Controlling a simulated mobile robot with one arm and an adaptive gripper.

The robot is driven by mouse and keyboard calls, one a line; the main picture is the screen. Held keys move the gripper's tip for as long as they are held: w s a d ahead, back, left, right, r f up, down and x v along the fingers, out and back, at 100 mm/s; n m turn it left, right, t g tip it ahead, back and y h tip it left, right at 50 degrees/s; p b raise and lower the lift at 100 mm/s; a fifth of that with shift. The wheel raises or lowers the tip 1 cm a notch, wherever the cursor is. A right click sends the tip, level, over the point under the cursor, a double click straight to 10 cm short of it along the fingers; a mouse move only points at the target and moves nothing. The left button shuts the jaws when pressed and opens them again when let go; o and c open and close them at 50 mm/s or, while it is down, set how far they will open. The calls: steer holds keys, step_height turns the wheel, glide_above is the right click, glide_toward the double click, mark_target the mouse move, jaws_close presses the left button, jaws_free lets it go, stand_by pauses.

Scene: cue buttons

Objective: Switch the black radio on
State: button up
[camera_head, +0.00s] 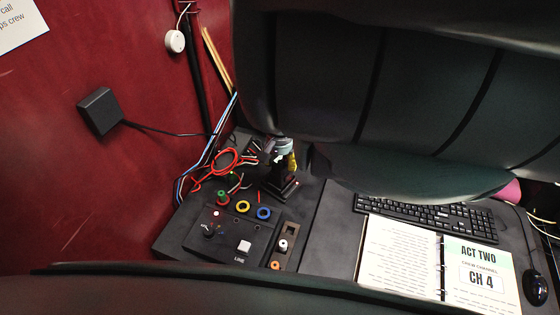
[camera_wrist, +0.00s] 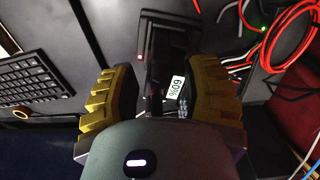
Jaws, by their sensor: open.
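The black radio (camera_head: 281,176) appears to stand in a dark base with a small red light, behind the button panel in the head view. It is partly hidden by my gripper (camera_head: 284,156), which comes down over it. In the wrist view my gripper (camera_wrist: 165,80) is open, with yellow ribbed pads on both sides of dark radio parts (camera_wrist: 155,85). A white label reading 60% (camera_wrist: 177,86) shows between the pads. A red light (camera_wrist: 140,57) shows just beyond. I cannot tell whether either pad touches the radio, and its switch is not clear.
A panel with a white LINE button (camera_head: 244,247) and coloured rings lies in front. Red cable loops (camera_head: 226,160) lie to the left. The keyboard (camera_head: 432,214), an open binder (camera_head: 407,258) and a mouse (camera_head: 535,288) are to the right. A dark seat back (camera_head: 400,90) looms behind.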

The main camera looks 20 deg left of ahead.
steer(key=shift+o, duration=0.4)
jaws_close()
